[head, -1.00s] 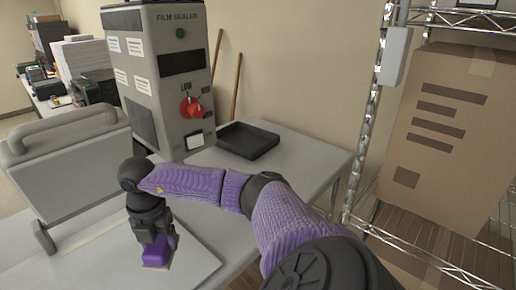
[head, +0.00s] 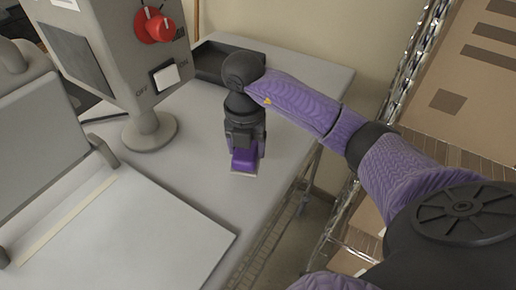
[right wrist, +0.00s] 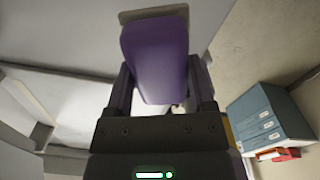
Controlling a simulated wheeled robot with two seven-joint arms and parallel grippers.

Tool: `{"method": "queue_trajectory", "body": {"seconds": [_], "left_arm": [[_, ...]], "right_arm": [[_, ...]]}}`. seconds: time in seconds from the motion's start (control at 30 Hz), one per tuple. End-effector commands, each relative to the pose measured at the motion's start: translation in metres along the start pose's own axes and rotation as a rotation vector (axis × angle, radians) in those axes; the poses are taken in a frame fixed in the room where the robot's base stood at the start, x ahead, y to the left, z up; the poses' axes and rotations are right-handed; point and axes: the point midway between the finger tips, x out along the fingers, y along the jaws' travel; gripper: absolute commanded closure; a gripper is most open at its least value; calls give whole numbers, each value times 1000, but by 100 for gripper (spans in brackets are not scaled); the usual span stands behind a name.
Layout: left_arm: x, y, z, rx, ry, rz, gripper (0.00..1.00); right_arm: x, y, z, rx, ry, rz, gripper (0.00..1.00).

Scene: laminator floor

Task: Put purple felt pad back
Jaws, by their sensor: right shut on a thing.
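The purple felt pad (head: 244,161) is in my right gripper (head: 245,150), which points down with its fingers on both sides of the pad. The pad has a thin pale layer along its underside. It is over the bare grey table top, in front of the black tray and near the table's right edge. I cannot tell whether it touches the table. In the right wrist view the purple pad (right wrist: 157,60) sits between the two fingers. My left gripper is not in view.
The film sealer (head: 110,50), with a red knob and white switch, stands left of the gripper. A shallow black tray (head: 210,62) lies behind. A flat pale plate (head: 130,235) is at front left. A wire rack with cardboard boxes (head: 475,60) stands right, beyond a gap.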

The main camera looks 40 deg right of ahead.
Motion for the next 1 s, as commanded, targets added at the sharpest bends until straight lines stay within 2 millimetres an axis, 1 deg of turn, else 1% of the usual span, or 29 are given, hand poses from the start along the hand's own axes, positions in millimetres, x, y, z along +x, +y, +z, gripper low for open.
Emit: {"method": "queue_trajectory", "body": {"seconds": [0.03, 0.17, 0.33, 0.67, 0.7, 0.77, 0.8, 1.0], "left_arm": [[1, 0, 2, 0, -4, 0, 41], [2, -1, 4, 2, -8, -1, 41], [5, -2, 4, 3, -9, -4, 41], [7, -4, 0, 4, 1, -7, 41], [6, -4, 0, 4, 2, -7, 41], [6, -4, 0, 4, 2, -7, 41], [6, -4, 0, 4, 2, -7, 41], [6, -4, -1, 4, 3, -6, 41]], "right_arm": [[11, -1, 0, 2, 2, -3, 85], [29, 0, 0, 2, 1, -1, 85], [60, 0, 0, 2, 1, -1, 85], [65, 0, 1, 2, -2, 0, 85], [64, 0, 1, 2, -1, 0, 22], [64, 0, 1, 2, -2, 0, 9], [64, 0, 1, 2, -2, 0, 0], [63, 0, 1, 2, -2, 0, 0]]}}
